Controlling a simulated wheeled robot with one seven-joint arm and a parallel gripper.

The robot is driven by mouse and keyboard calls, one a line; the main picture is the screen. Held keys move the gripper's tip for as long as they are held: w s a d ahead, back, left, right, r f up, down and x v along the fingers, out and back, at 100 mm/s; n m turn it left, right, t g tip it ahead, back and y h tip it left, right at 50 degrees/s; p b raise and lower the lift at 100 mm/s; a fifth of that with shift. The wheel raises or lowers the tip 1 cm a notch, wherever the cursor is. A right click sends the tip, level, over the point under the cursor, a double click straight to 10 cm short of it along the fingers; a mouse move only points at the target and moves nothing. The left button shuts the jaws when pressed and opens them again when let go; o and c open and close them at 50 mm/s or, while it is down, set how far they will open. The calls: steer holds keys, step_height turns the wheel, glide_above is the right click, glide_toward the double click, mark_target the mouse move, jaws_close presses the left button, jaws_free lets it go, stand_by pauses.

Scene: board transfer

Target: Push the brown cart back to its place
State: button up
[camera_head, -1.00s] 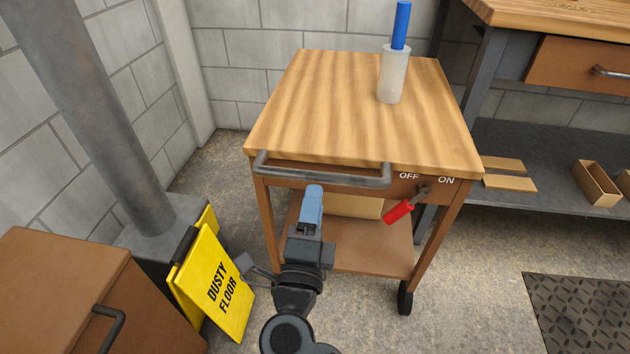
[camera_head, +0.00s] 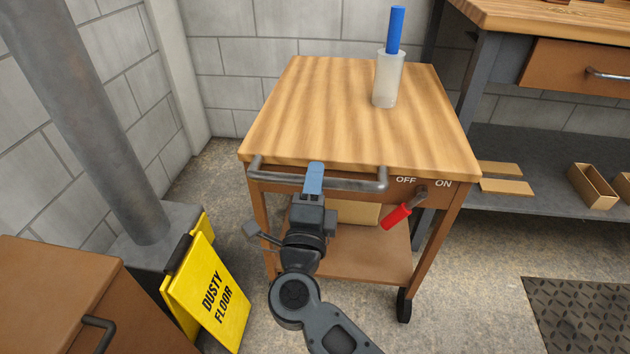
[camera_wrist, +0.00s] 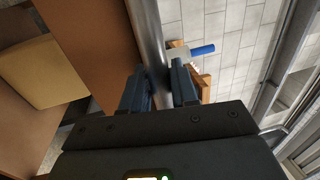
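The brown cart (camera_head: 362,120) has a striped wooden top and a grey bar handle (camera_head: 352,184) along its front edge. My gripper (camera_head: 315,178) is at the handle, left of the handle's middle. In the wrist view the bar (camera_wrist: 146,28) passes between my two blue fingers (camera_wrist: 160,82). The gap between the fingers is about as narrow as the bar, and they look shut on it. The lower finger is hidden in the head view. A red-gripped lever (camera_head: 398,216) sits on the cart's front, right of my gripper, by the OFF and ON marks.
A clear cup (camera_head: 388,88) with a blue stick (camera_head: 396,30) stands on the cart top. A yellow DUSTY FLOOR sign (camera_head: 208,290) and a grey pillar (camera_head: 90,120) are on the left. A workbench (camera_head: 575,22) stands at the right. Bare floor lies between cart and back wall.

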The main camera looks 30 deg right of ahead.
jaws_close()
steer(key=shift+w, duration=0.1)
